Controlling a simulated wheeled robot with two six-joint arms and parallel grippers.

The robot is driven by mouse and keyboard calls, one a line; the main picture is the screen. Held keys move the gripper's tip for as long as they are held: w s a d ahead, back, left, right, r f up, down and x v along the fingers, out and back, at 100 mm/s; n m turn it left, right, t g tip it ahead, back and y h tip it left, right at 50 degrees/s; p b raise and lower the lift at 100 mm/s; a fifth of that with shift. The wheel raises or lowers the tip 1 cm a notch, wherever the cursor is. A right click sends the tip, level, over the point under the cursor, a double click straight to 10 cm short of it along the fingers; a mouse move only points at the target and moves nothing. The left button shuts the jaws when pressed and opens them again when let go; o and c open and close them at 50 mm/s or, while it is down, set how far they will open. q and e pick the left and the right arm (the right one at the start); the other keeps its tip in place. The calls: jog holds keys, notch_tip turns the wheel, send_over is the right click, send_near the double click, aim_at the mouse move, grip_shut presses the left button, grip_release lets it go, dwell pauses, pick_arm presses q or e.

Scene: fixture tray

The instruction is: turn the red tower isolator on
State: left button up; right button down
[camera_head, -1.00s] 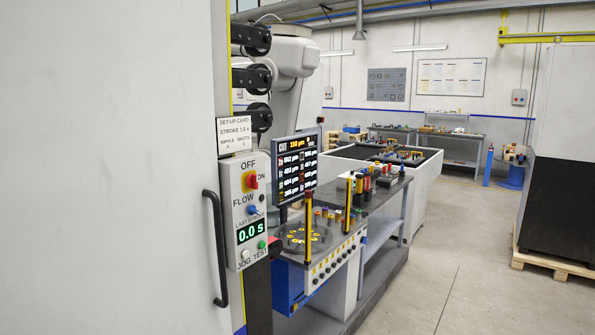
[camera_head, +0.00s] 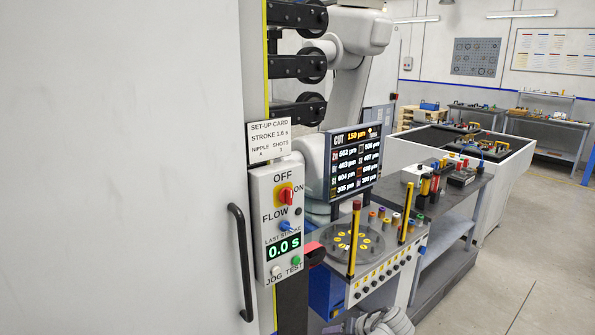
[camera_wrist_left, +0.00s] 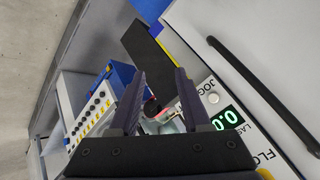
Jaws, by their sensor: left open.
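The red isolator knob (camera_head: 285,196) sits on a yellow plate near the top of the grey control panel (camera_head: 262,232). OFF is printed above it and ON to its right. Its handle looks roughly upright, towards OFF, but it is small. In the left wrist view my left gripper (camera_wrist_left: 158,100) is open, with nothing between its fingers. The panel (camera_wrist_left: 229,138) shows there turned, to the right of the fingers, with JOG and FLOW lettering. Only a sliver of yellow-orange (camera_wrist_left: 264,174) shows at the bottom edge. My right gripper is not in view.
A blue FLOW knob (camera_head: 286,226) and a green 0.0 s display (camera_head: 284,247) are below the isolator. A black door handle (camera_head: 241,262) stands left of the panel. Right are a screen (camera_head: 355,165), yellow-black posts (camera_head: 354,240) and a round fixture plate (camera_head: 325,238).

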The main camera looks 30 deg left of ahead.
pick_arm(q)
jog(key=w+a+r+n+t+y+p, duration=0.1)
jog(key=w+a+r+n+y+p, duration=0.2)
jog(key=r, duration=0.4)
jog(key=w+a+r+n+t+y+p, duration=0.1)
jog(key=w+a+r+p, duration=0.15)
jog(key=a+r, duration=0.4)
jog(key=n+t+y+p, duration=0.2)
jog(key=n+y+p, duration=0.3)
send_near(291, 194)
jog(key=shift+x, duration=4.25)
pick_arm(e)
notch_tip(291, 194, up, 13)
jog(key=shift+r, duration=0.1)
pick_arm(q)
grip_shut()
